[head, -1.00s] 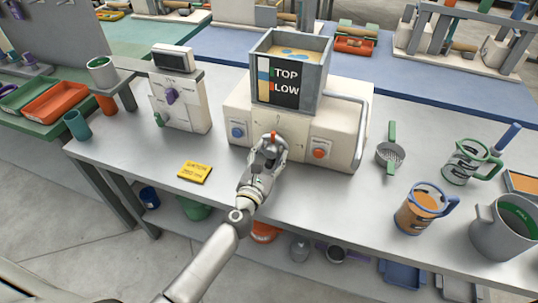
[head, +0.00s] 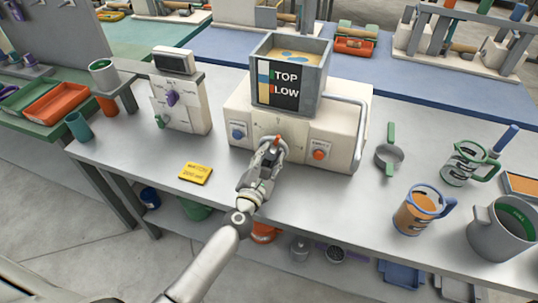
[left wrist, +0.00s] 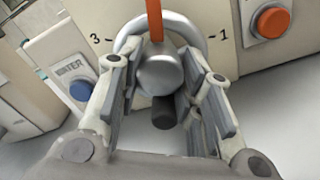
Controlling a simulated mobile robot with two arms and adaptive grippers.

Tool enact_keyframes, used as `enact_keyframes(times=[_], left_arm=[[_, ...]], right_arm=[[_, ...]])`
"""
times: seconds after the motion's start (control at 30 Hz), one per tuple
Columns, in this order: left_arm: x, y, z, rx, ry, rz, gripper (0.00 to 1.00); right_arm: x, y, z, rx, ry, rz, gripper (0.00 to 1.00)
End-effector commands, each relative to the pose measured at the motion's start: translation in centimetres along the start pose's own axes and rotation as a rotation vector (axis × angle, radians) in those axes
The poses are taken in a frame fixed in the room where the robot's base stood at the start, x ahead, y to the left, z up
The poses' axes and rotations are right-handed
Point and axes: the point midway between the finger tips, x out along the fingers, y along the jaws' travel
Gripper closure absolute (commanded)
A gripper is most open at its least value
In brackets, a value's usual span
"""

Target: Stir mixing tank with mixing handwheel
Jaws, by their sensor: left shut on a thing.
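The mixing tank (head: 290,52) is a grey open box with light contents and blue patches, on top of a cream machine (head: 340,122). Its front carries a "TOP / LOW" panel. The mixing handwheel (left wrist: 165,75) on the machine's front has a silver hub, a ring, an orange pointer (left wrist: 154,18) and a dark knob (left wrist: 164,112). My left gripper (head: 271,153) is at the wheel. In the left wrist view, its fingers (left wrist: 165,98) stand on both sides of the hub and knob, shut on the handwheel. The gripper hides most of the wheel in the head view. My right gripper is out of view.
A blue button (head: 237,134) and an orange-red button (head: 319,154) flank the wheel. A bent grey handle (head: 362,125) runs along the machine's right side. A yellow card (head: 195,173) lies at the left front. A strainer (head: 390,155) and jugs (head: 420,215) stand to the right.

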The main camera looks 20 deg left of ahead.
Motion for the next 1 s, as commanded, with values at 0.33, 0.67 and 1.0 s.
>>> enact_keyframes(times=[0.33, 0.67, 1.0], left_arm=[[0.0, 0.1, 0.1, 0.329, 0.002, -0.002, 0.9], [0.0, 0.1, 0.1, 0.643, 0.001, -0.003, 0.9], [-0.1, 0.1, 0.1, 0.967, 0.001, -0.004, 0.9]], right_arm=[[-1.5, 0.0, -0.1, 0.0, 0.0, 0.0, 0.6], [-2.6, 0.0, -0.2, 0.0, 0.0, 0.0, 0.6], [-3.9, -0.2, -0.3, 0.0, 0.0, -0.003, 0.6]])
